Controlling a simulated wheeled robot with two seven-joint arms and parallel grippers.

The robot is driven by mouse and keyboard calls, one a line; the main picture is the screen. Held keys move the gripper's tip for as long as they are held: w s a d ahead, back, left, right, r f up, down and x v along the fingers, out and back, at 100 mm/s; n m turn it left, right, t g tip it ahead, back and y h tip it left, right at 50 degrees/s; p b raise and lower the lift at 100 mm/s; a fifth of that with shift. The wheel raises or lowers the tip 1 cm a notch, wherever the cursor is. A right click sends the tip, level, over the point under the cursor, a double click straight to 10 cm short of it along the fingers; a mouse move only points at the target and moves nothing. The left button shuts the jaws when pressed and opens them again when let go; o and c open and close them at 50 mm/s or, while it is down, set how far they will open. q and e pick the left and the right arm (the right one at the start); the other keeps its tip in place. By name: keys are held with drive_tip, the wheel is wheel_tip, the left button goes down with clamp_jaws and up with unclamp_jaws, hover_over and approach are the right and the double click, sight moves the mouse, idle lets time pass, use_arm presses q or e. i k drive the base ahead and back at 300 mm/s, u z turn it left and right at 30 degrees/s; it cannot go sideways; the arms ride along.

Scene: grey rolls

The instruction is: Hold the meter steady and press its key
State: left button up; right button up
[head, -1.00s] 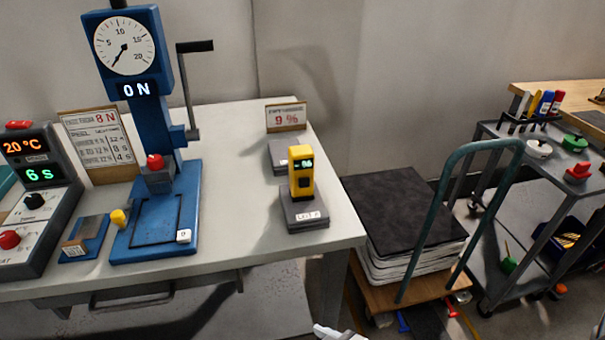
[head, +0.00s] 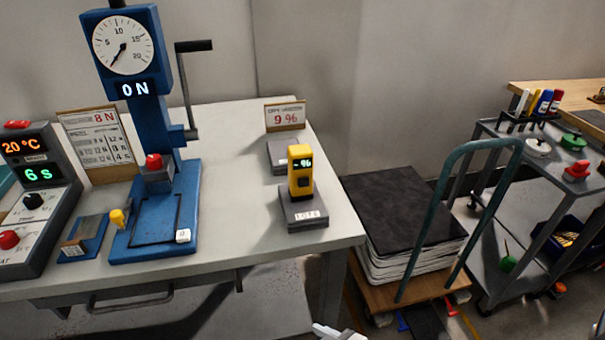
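The yellow handheld meter (head: 301,182) stands upright on a dark grey block (head: 304,210) near the right front corner of the grey table. Its small dark display (head: 302,163) shows green characters that look like "-%". A dark patch, perhaps its key, shows below the display. A small light part, which may be the tip of my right gripper (head: 338,332), shows at the bottom edge, below and in front of the table and well apart from the meter. Its finger state cannot be made out. My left gripper is not in view.
A sign reading 9 % (head: 285,116) and another grey block (head: 284,156) stand behind the meter. A blue press (head: 153,225) with a dial and a control box (head: 38,205) stand to the left. A trolley (head: 408,225) with dark sheets is right of the table.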

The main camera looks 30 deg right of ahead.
sight(304, 182)
drive_tip(key=u, duration=0.55)
drive_tip(key=k, duration=1.2)
drive_tip(key=z, duration=0.7)
drive_tip(key=i, duration=1.25)
drive_tip(key=z, duration=0.3)
